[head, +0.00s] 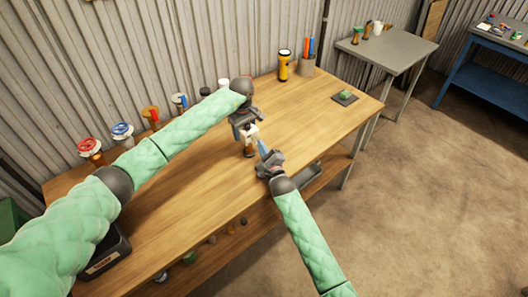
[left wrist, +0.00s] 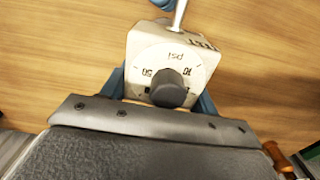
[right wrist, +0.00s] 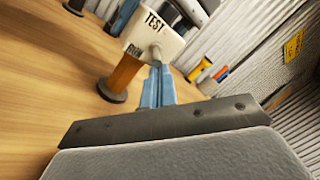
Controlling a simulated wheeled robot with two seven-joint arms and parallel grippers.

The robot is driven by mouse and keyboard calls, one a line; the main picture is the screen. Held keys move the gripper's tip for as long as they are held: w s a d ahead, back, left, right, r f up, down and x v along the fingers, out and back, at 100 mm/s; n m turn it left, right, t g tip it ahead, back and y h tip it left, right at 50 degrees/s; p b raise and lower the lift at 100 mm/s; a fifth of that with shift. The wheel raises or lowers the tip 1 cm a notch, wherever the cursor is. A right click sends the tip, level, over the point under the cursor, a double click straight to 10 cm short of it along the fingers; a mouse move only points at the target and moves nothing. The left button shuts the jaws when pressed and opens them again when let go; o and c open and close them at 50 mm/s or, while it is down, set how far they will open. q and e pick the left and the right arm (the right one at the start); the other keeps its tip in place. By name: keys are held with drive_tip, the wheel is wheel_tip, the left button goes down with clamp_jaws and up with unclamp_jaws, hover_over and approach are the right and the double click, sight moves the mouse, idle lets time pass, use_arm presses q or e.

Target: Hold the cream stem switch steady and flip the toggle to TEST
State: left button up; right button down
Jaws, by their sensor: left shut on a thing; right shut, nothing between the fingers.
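The cream stem switch (head: 251,133) stands on the wooden table on a brown stem with a dark round base. Its cream box (left wrist: 150,45) has a psi dial with a dark knob. In the right wrist view the box's face (right wrist: 145,30) reads TEST above and RUN below, with a metal toggle (right wrist: 156,52) between them. My left gripper (head: 244,125) is shut on the box, a blue finger on each side. My right gripper (head: 262,148) is shut and empty. Its blue fingertips (right wrist: 157,72) are right by the toggle; I cannot tell if they touch.
Several colored-top valves, such as a red one (head: 90,147) and a blue one (head: 122,132), line the table's back edge. A yellow flashlight (head: 284,66) and a pen cup (head: 307,66) stand behind. A dark pad (head: 345,97) lies right. The table's right part is mostly clear.

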drive_tip(key=shift+s+d+r+g, duration=0.1)
drive_tip(key=shift+r+g, duration=0.35)
drive_tip(key=shift+g, duration=0.15)
idle(0.7)
drive_tip(key=shift+s+r, duration=0.1)
drive_tip(key=shift+r, duration=0.75)
drive_tip(key=shift+s, duration=0.1)
idle(0.4)
drive_tip(key=s+d+r, duration=0.2)
drive_tip(key=s+r, duration=0.2)
drive_tip(key=s, duration=0.4)
drive_tip(key=shift+d+r, duration=0.25)
drive_tip(key=shift+r, duration=0.1)
drive_tip(key=shift+s, duration=0.1)
use_arm(q)
drive_tip(key=o, duration=1.4)
drive_tip(key=shift+c, duration=0.2)
